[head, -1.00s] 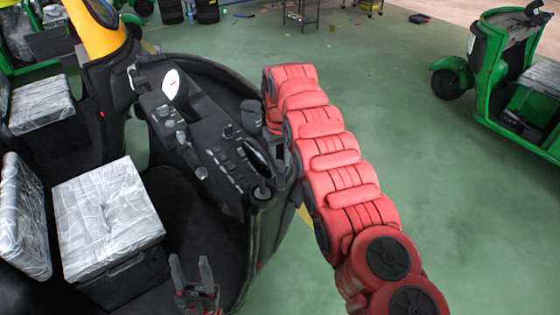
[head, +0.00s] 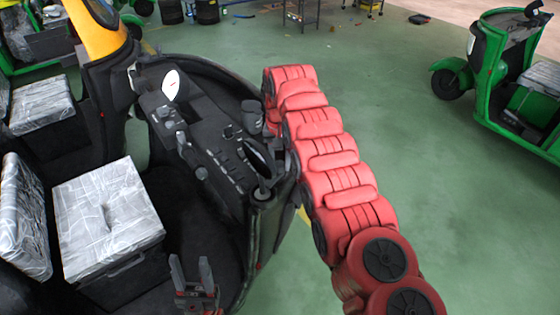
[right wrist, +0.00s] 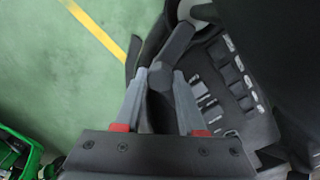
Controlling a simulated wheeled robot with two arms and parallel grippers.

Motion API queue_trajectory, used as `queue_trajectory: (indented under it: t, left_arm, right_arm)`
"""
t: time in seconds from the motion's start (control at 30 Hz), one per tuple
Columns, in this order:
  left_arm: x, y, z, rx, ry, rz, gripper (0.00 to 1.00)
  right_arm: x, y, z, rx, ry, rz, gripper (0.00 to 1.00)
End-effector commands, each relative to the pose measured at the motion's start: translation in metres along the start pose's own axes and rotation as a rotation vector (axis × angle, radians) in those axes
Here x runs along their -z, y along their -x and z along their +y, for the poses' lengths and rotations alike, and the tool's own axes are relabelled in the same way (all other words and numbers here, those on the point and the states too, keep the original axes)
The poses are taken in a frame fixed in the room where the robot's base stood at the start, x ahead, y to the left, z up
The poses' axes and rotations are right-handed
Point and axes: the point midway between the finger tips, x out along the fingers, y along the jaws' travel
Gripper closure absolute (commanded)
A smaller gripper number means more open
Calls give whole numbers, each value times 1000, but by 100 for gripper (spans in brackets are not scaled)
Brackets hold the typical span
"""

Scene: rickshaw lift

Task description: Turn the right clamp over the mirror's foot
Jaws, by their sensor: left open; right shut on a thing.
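My right gripper (right wrist: 160,73) is shut on a dark, blocky piece (right wrist: 160,85), likely the right clamp, at the edge of the black dashboard. A dark bar (right wrist: 178,46) runs up and right from between its fingers. In the head view the red right arm mostly hides this gripper. A dark oval part (head: 258,155), perhaps the mirror, lies beside it on the dashboard (head: 215,145). I cannot make out the mirror's foot for certain. My left gripper (head: 191,262) is open and empty at the bottom, in front of the white-covered seat and below the dashboard.
The wrapped seat (head: 108,215) stands at the left inside the vehicle. A white oval piece (head: 170,84) rises at the dashboard's far end. The green floor (head: 440,200) right of my arm is clear.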

Motion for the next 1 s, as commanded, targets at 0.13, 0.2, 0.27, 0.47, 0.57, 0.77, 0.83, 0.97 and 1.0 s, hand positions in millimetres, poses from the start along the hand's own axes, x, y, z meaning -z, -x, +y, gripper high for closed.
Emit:
queue_trajectory:
  t: [0.13, 0.2, 0.27, 0.47, 0.57, 0.77, 0.83, 0.97, 1.0]
  left_arm:
    - [0, 0, 0, 0, 0, 0, 50]
    - [0, 0, 0, 0, 0, 0, 50]
    - [0, 0, 0, 0, 0, 0, 50]
    - [0, 0, 0, 0, 0, 0, 50]
    - [0, 0, 0, 0, 0, 0, 50]
    - [0, 0, 0, 0, 0, 0, 50]
    - [0, 0, 0, 0, 0, 0, 50]
    - [0, 0, 0, 0, 0, 0, 50]
    - [0, 0, 0, 0, 0, 0, 50]
  right_arm:
    - [1, 1, 0, 1, -13, 3, 100]
    - [1, 1, 0, 1, -15, 3, 100]
    - [1, 1, 0, 1, -15, 3, 100]
    - [1, 1, 0, 1, -14, 3, 100]
    - [1, 1, 0, 1, -14, 2, 46]
    - [0, 0, 0, 0, -13, 1, 31]
    - [0, 0, 0, 0, -13, 1, 31]
    - [0, 1, 0, 0, -13, 1, 31]
    - [0, 2, 0, 0, -13, 1, 31]
